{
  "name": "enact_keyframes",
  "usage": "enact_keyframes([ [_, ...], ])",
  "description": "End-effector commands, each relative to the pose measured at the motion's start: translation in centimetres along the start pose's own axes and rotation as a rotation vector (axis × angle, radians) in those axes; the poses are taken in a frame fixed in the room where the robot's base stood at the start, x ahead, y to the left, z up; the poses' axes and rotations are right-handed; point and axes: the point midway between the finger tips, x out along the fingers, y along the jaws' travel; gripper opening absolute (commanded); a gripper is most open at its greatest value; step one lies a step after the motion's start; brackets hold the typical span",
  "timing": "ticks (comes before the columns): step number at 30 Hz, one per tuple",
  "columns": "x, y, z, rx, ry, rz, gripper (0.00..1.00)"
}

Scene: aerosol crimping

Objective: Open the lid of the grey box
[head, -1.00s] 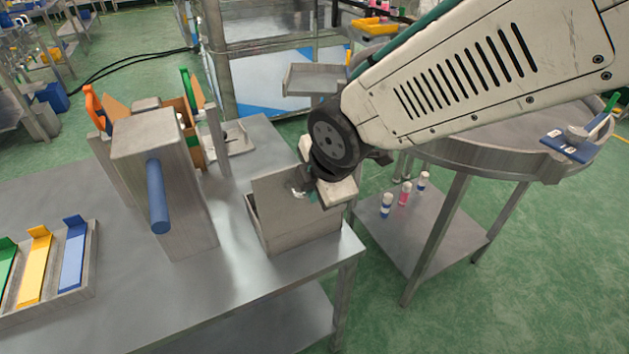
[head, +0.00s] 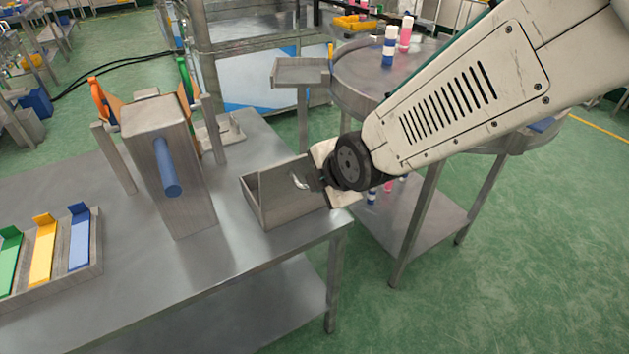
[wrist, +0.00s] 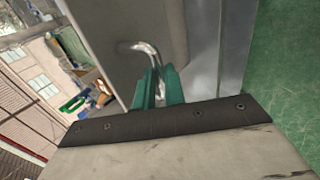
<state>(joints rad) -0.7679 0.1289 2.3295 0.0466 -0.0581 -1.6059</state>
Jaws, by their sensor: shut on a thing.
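The grey box (head: 288,214) sits near the right end of the metal table. Its lid (head: 275,185) is raised and tilted, and part of the dark interior (head: 250,186) shows on the left. My gripper (head: 307,183) is at the lid's outer right side, at the bent metal handle (head: 298,181). In the wrist view, the green fingers of my gripper (wrist: 158,83) are shut on the handle (wrist: 143,48), which stands out from the grey lid (wrist: 108,35). My wrist hides part of the box's right side.
A grey block with a blue bar (head: 165,167) stands left of the box. A tray with green, yellow and blue pieces (head: 100,262) lies further left. A round table (head: 360,85) with bottles (head: 389,50) stands behind my arm. Bare tabletop lies in front of the block.

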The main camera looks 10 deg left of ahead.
Motion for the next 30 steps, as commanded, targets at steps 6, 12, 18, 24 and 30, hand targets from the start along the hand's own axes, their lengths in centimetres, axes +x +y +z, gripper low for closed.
enact_keyframes([
  [6, 0.06, -1.15, -0.09, -0.006, 0.0, -0.013, 0.0],
  [12, 0.02, -1.22, 0.03, -0.004, 0.0, -0.014, 0.0],
  [18, 0.01, -1.1, 0.08, -0.003, -0.001, -0.011, 0.33],
  [24, -0.02, -0.86, 0.1, -0.002, -0.001, -0.006, 0.33],
  [30, -0.75, -0.66, 0.08, -0.002, -0.002, -0.001, 0.33],
])
